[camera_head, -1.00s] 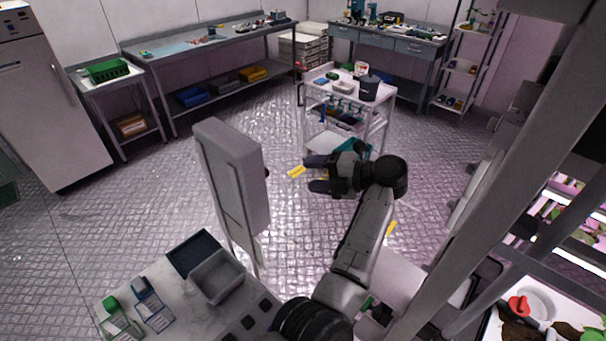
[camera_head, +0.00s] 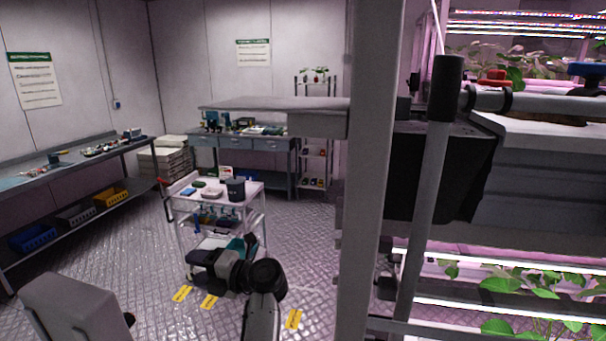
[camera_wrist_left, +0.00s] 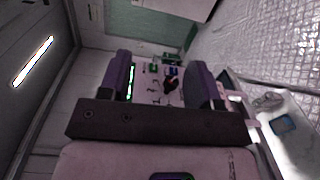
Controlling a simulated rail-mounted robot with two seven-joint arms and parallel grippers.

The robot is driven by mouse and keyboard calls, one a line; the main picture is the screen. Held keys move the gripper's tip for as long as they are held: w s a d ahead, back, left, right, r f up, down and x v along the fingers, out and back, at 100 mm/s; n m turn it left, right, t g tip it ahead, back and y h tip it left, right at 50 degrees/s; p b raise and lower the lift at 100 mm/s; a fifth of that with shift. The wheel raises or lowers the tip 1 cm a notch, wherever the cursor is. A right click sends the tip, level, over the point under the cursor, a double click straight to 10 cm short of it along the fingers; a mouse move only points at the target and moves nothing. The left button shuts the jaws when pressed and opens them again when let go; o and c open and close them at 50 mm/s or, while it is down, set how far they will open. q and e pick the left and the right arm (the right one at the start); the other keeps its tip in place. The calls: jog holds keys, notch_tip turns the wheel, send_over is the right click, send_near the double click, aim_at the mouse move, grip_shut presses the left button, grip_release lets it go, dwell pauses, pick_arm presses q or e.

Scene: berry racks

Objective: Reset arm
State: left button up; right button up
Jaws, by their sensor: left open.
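My left gripper (camera_head: 200,268) shows low in the head view, at the end of my arm rising from the bottom edge. It looks in front of the lower part of a white cart (camera_head: 228,187). In the left wrist view its two dark fingers (camera_wrist_left: 160,70) stand wide apart with nothing held between them. Small tools and a bench surface show beyond the gap, at a distance. My right gripper is in neither view.
Plant racks (camera_head: 520,255) with lit shelves fill the right, behind a grey upright post (camera_head: 368,170). A workbench (camera_head: 75,165) runs along the left wall and another bench (camera_head: 265,143) stands at the back. Open floor (camera_head: 130,260) lies left of the cart.

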pick_arm(q)
jog(key=w+d+r+m+t+h, duration=0.25)
jog(key=r+m+t, duration=0.25)
jog(key=r+t, duration=0.25)
jog(key=w+d+r+m+t+h, duration=0.2)
jog(key=w+d+r+m+t, duration=0.25)
jog(key=t, duration=0.45)
jog(key=s+d+r+m+t+h, duration=0.1)
jog(key=s+d+r+m+h, duration=0.3)
jog(key=m+h, duration=0.6)
jog(key=s+d+r+m+t+h, duration=0.1)
jog(key=s+r+m+t+h, duration=0.1)
jog(key=r+m+h, duration=0.65)
jog(key=s+a+f+m+g+y+p, duration=0.25)
jog(key=s+a+f+g+p, duration=0.2)
jog(key=s+f, duration=0.45)
jog(key=s+a+f+m+g+y+p, duration=0.1)
jog(key=s+a+f+m+g+p, duration=0.25)
jog(key=s+f+g+p, duration=0.4)
jog(key=s+a+f+m+g+y+p, duration=0.1)
jog(key=s+f+g+p, duration=0.3)
jog(key=s, duration=1.2)
jog(key=s+f+m+g+y+p, duration=0.1)
jog(key=s+f+g+p, duration=0.3)
jog(key=s+f+p, duration=0.5)
jog(key=s+f, duration=0.3)
jog(key=s, duration=0.4)
jog(key=shift+s+a+f, duration=0.2)
jog(key=shift+a+f, duration=0.1)
jog(key=shift+a, duration=0.1)
